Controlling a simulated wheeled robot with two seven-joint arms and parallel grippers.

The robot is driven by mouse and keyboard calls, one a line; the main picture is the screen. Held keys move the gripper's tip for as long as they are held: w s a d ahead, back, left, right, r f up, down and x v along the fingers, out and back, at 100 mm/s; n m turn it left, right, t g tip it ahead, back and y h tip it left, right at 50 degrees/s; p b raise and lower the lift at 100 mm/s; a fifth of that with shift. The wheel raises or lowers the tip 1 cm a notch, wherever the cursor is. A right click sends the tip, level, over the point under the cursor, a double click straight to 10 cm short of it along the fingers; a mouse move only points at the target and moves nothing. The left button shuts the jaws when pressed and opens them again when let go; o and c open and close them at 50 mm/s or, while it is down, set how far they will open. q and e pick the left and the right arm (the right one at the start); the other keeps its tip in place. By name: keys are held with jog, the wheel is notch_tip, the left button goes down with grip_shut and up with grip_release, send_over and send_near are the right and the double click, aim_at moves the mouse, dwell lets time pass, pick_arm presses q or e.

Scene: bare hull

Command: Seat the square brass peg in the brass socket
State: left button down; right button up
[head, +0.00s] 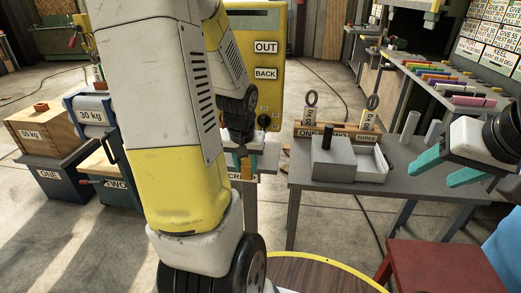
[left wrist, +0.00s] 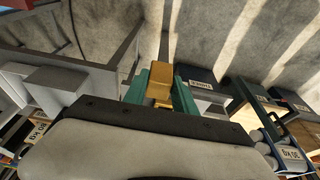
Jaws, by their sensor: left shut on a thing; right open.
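My left gripper (head: 244,163) is small in the head view, at the end of the arm that crosses the picture, over a narrow stand. In the left wrist view its teal fingers are shut on a brass square peg (left wrist: 160,76), which sticks out past the fingertips. The peg shows as a small orange-brown piece (head: 246,170) between the fingers in the head view. I cannot make out the brass socket as a separate thing. My right gripper (head: 448,166) is open and empty at the right, its teal fingers spread beside the grey table.
A narrow stand with a partly hidden label (head: 270,160) is under the left gripper. A grey table (head: 310,175) holds a grey box (head: 336,160), a wooden rack and grey cylinders. A yellow cabinet (head: 266,50) stands behind. A red stool (head: 430,262) is at front right.

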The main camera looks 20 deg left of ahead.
pick_arm(q)
jog(key=w+a, duration=0.2)
jog(key=w, duration=0.2)
jog(key=w+a+f, duration=0.1)
jog(key=w+a, duration=0.2)
jog(key=w, duration=0.2)
jog(key=w+a, duration=0.3)
jog(key=w, duration=0.2)
jog(key=shift+f, duration=1.95)
